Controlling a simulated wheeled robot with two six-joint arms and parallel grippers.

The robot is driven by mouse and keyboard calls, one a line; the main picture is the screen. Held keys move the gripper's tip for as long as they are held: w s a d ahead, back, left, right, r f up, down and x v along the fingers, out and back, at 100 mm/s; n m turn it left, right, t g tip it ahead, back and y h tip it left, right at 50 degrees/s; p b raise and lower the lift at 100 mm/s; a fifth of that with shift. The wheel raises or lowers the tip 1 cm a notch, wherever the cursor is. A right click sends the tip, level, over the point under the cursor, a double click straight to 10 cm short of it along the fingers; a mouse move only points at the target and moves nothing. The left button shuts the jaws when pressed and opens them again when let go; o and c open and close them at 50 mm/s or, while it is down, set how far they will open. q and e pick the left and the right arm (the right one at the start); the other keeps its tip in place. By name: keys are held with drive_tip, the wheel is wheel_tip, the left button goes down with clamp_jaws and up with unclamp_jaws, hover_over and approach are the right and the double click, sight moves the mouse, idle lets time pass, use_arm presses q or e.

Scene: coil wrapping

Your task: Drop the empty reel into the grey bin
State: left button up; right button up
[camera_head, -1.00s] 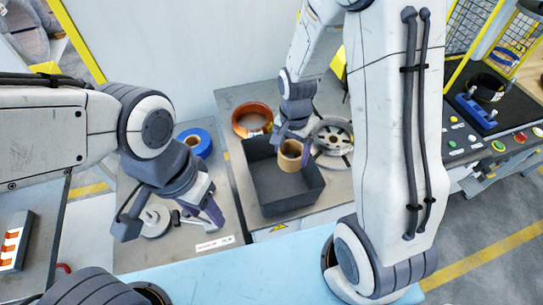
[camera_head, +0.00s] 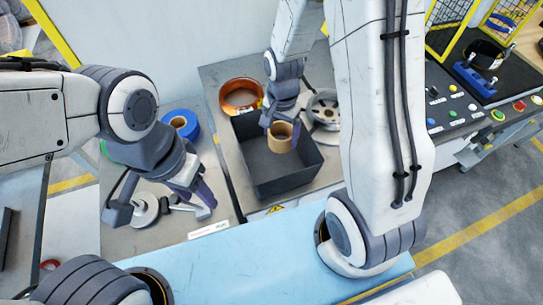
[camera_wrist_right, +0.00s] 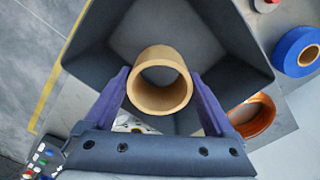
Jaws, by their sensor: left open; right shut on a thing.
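The empty reel is a tan cardboard ring (camera_head: 281,136); it also shows in the right wrist view (camera_wrist_right: 160,80). My right gripper (camera_head: 283,128) is shut on the reel, one finger on each side of it, and holds it over the grey bin (camera_head: 287,178). In the right wrist view the bin's dark walls (camera_wrist_right: 95,60) surround the reel, and its floor shows beyond. I cannot tell the exact height of the reel above the floor. My left gripper (camera_head: 165,218) is open and empty over the left bench, near a metal spindle with a pale disc (camera_head: 148,208).
An orange ring (camera_head: 240,95) and a grey spoked reel (camera_head: 323,108) lie behind the bin. A blue roll (camera_head: 182,125) lies on the left bench. A control panel (camera_head: 470,125) stands at the right. The blue surface (camera_head: 250,250) in front is clear.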

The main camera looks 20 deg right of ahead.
drive_tip(key=o, duration=1.2)
drive_tip(key=shift+o, duration=0.2)
wheel_tip(320, 180, up, 11)
drive_tip(key=shift+f+b, duration=0.2)
drive_tip(key=shift+b, duration=0.25)
drive_tip(key=s+a+r+n, duration=0.1)
drive_tip(key=s+a+n, duration=0.5)
drive_tip(key=s+n, duration=0.2)
drive_tip(key=s+a+n+y+b, duration=0.1)
drive_tip(key=s+a+n, duration=0.5)
drive_tip(key=s+n, duration=0.3)
drive_tip(key=shift+s+a+r, duration=0.2)
drive_tip(key=shift+s+r, duration=0.15)
drive_tip(key=shift+s, duration=0.2)
